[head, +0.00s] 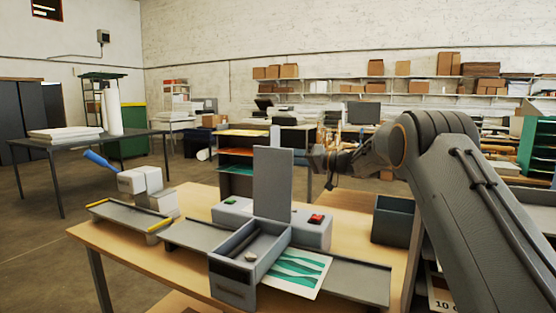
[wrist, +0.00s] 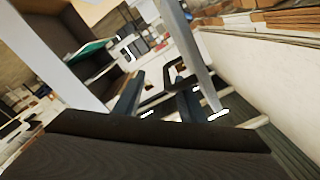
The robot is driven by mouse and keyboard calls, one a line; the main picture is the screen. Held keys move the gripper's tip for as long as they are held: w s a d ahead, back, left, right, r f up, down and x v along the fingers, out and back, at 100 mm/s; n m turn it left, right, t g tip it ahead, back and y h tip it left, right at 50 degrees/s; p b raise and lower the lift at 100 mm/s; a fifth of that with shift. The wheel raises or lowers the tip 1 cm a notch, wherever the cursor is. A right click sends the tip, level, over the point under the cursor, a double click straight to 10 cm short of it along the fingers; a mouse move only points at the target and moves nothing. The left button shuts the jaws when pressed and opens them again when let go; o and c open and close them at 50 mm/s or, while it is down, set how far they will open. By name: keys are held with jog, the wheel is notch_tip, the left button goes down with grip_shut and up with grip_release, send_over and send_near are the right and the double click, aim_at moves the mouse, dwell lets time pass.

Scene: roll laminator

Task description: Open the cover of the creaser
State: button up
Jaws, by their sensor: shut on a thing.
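The creaser (head: 231,211) stands on the wooden table, a grey machine with a green and a red button on top. Its cover, a flat grey panel (head: 273,183), stands upright above the body. In the wrist view the cover shows nearly edge-on as a grey slab (wrist: 188,50), with a dark loop handle (wrist: 173,74) beside it. My gripper (head: 322,158) is just right of the cover in the head view. In the wrist view its dark fingers (wrist: 158,100) are at the handle and appear shut on it; the exact contact is partly hidden.
A grey open tray (head: 233,290) and a green-patterned sheet (head: 297,272) lie in front of the creaser. A device with a blue lever (head: 99,159) stands at left. A dark grey bin (head: 391,222) is at right, near my arm.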

jog(key=b+v, duration=0.1)
jog(key=v, duration=0.5)
jog(key=shift+w+f, duration=0.15)
jog(key=shift+f, duration=0.3)
jog(key=shift+d, duration=0.1)
jog(key=shift+d, duration=0.15)
jog(key=p+v, duration=0.2)
jog(key=v, duration=0.6)
jog(key=shift+d+r+p, duration=0.25)
jog(key=shift+d+p, duration=0.05)
jog(key=shift+p, duration=0.05)
